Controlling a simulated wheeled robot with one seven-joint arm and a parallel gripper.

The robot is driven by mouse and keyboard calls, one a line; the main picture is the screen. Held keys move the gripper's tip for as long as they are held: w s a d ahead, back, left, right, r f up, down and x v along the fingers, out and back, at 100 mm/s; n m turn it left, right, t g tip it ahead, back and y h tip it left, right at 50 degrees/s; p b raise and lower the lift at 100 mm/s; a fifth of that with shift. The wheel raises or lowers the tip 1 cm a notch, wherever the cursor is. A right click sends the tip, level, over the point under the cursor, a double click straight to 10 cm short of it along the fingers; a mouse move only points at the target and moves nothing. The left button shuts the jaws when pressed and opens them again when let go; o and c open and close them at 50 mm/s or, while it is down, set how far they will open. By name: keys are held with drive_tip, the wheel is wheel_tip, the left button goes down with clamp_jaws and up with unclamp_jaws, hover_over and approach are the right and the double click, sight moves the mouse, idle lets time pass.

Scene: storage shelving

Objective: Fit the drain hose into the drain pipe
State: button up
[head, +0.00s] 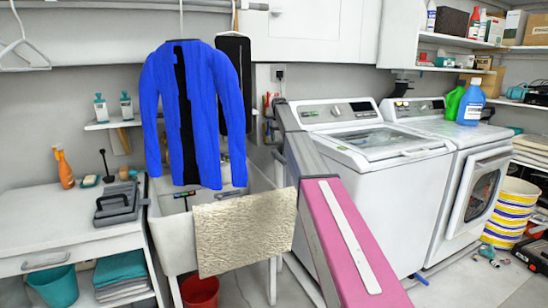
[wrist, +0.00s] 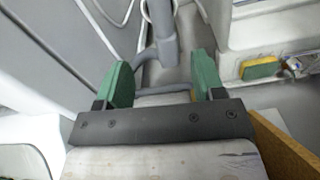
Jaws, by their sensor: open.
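In the wrist view my gripper (wrist: 161,65) is open, with its two green fingers apart and nothing clamped between them. A thick grey upright pipe (wrist: 163,38), which looks like the drain pipe, stands beyond the fingertips, between them in the picture. A grey curved branch (wrist: 141,60) joins it low on the left. A thin pale hose (wrist: 147,12) loops at the top of the view beside the pipe; it may be the drain hose. Its end is out of view, and I cannot tell whether it is in the pipe. In the head view my arm hides the gripper.
The white washer (head: 385,190) stands right of my arm, and the sink (head: 170,220) stands left. A beige panel (head: 245,230) and a hanging blue shirt (head: 195,110) are by the sink.

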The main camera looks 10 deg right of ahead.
sight(278, 154)
wheel_tip(278, 154, down, 10)
drive_tip(key=shift+s+a+f, duration=0.15)
drive_tip(key=shift+f, duration=0.1)
drive_tip(key=c, duration=1.1)
drive_tip(key=shift+r, duration=0.1)
